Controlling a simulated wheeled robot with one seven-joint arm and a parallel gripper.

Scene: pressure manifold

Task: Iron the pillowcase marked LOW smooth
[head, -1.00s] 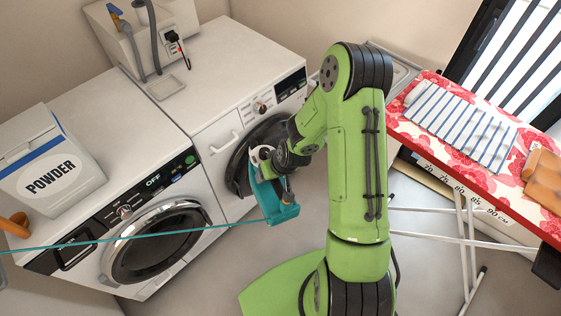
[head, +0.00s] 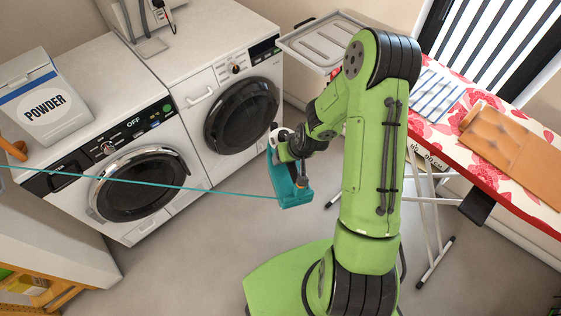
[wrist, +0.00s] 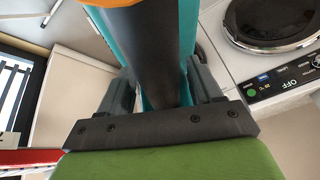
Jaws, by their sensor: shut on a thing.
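My gripper (head: 293,160) is shut on a teal iron (head: 291,190) and holds it in the air, left of my arm and away from the ironing board. In the wrist view my gripper (wrist: 160,95) has its fingers on both sides of the iron's black handle (wrist: 150,50). Two cloths lie on the red floral ironing board (head: 545,135): a white one with blue stripes (head: 433,95), partly behind my arm, and an orange-brown one (head: 497,137) with a bumpy, wrinkled-looking part. I cannot read a LOW mark on either.
A teal cord (head: 120,180) runs from the iron to the left edge. Two washing machines (head: 135,185) stand at the left, with a powder box (head: 45,100) on top. A grey tray (head: 318,45) is beyond my arm. Board legs (head: 435,260) stand at the right; floor between is clear.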

